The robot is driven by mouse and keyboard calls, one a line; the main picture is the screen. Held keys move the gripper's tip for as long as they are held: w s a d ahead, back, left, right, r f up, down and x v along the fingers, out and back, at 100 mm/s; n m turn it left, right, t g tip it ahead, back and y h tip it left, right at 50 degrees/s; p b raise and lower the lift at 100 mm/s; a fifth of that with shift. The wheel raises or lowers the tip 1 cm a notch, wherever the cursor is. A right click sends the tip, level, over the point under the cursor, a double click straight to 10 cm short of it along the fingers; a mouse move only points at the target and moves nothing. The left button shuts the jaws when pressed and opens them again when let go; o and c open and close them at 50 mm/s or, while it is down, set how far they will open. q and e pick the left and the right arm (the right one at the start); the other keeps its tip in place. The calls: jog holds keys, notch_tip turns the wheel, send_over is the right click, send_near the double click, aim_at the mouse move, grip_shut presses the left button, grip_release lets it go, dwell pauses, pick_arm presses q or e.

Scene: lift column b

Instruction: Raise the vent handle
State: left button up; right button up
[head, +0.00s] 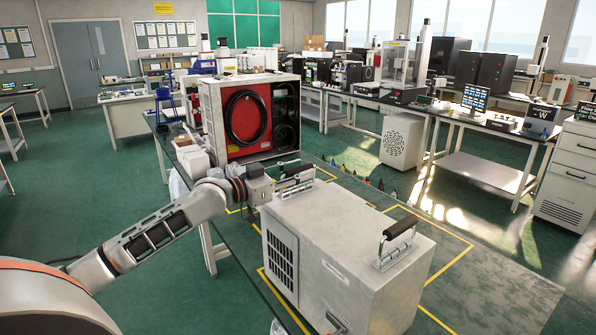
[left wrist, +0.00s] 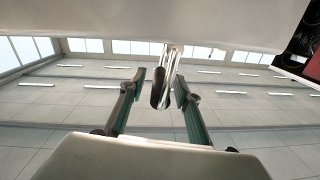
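A pale grey box (head: 345,235) stands on the bench, with a dark slatted vent (head: 283,262) in its left side. On its top, at the far left end near the vent side, is a folding handle (head: 297,187) with a dark grip. A second dark-gripped handle (head: 398,232) stands at the right end. My left gripper (head: 285,178) is at the vent-side handle, partly hiding it. In the left wrist view, its green fingers stand apart (left wrist: 158,92) on both sides of the handle's dark grip (left wrist: 157,92). A gap shows beside the grip. My right gripper is not in view.
A larger case with a red panel (head: 232,137) stands behind on the same bench, close beyond my left gripper. Yellow lines (head: 447,262) mark the bench top around the box. Small bottles (head: 366,181) line the bench's far edge. The bench right of the box is clear.

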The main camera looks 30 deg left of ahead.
pick_arm(q)
grip_shut()
jog(key=shift+w+a+n, duration=0.1)
jog(key=shift+a+n, duration=0.3)
jog(key=shift+n, duration=0.4)
grip_release()
jog(key=shift+v, duration=5.95)
jog(key=shift+r, duration=0.1)
